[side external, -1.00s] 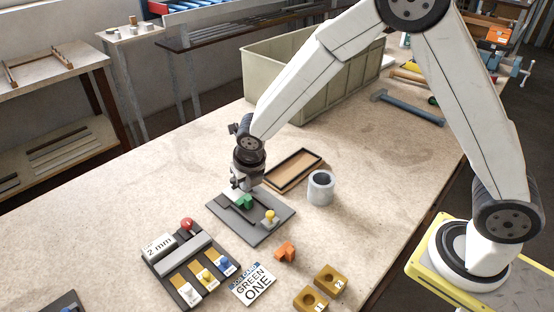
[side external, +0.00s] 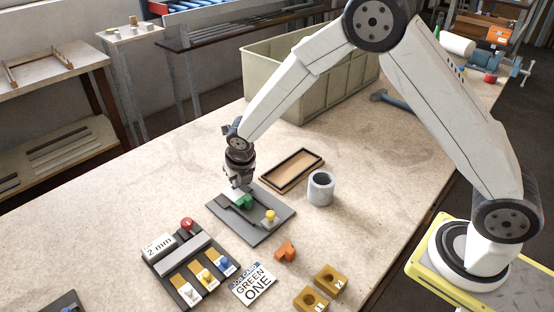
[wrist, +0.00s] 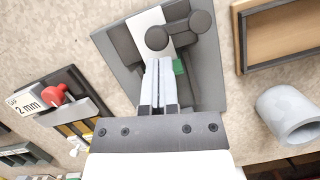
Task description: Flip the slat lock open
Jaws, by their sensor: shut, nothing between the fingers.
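The slat lock seems to be the fixture on a dark grey plate (side external: 262,226), with a green block (side external: 244,202) near its middle and a yellow knob (side external: 269,216) at its right. My gripper (side external: 239,189) points down over the plate's far left part, close beside the green block. In the wrist view my gripper (wrist: 162,64) is shut with its fingers together and empty. A green piece (wrist: 179,66) shows just right of the fingertips, partly hidden. A white strip (wrist: 147,24) and dark round knobs (wrist: 201,21) lie beyond them. I cannot tell whether the fingers touch the green part.
A shallow brown tray (side external: 275,185) and a grey cup (side external: 320,188) stand right of the plate. A rack with a red knob (side external: 187,224) and coloured slides is in front left. A "GREEN ONE" card (side external: 253,284), orange piece (side external: 285,251) and numbered blocks (side external: 328,280) lie in front.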

